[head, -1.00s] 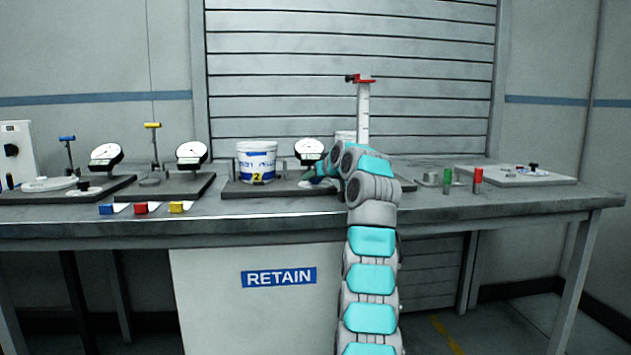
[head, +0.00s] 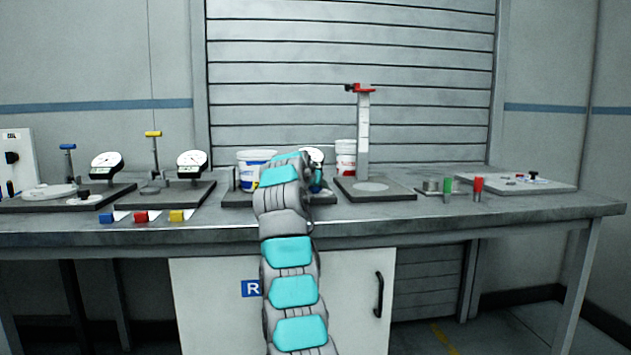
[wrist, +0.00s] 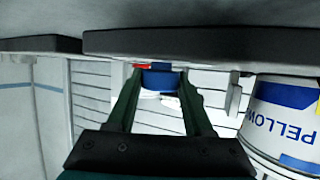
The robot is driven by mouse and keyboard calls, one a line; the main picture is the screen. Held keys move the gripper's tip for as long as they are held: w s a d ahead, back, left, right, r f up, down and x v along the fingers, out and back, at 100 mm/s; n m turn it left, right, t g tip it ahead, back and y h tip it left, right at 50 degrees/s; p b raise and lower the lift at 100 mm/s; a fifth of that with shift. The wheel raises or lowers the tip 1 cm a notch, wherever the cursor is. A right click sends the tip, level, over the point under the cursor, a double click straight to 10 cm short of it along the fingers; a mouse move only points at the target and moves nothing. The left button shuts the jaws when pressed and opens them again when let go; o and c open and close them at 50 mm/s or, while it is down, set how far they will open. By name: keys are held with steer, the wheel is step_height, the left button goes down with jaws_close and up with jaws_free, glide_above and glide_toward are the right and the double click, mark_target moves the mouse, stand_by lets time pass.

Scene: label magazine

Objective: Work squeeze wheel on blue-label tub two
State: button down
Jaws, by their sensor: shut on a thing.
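The blue-label tub (head: 255,157) stands on a dark base plate at the middle of the bench, partly hidden by my arm. It also shows at the right of the wrist view (wrist: 288,115), upside down, with blue lettering. In the wrist view my gripper (wrist: 160,72) is shut on a blue piece (wrist: 159,80), which looks like the squeeze wheel. This piece is beside the tub, apart from its wall, and close to the base plate. In the head view my arm hides the fingers and the wheel.
A dial gauge (head: 313,154) shows partly behind my arm. A red-and-white tub (head: 345,160) and a tall post with a red top (head: 363,130) stand to the right. Green (head: 447,189) and red (head: 478,188) cylinders stand farther right. Two more gauge stations are at left.

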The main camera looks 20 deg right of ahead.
steer(key=shift+h, duration=0.3)
steer(key=shift+c, duration=1.5)
jaws_free()
steer(key=shift+b+v, duration=0.85)
steer(key=shift+v, duration=3.05)
steer(key=shift+r, duration=0.1)
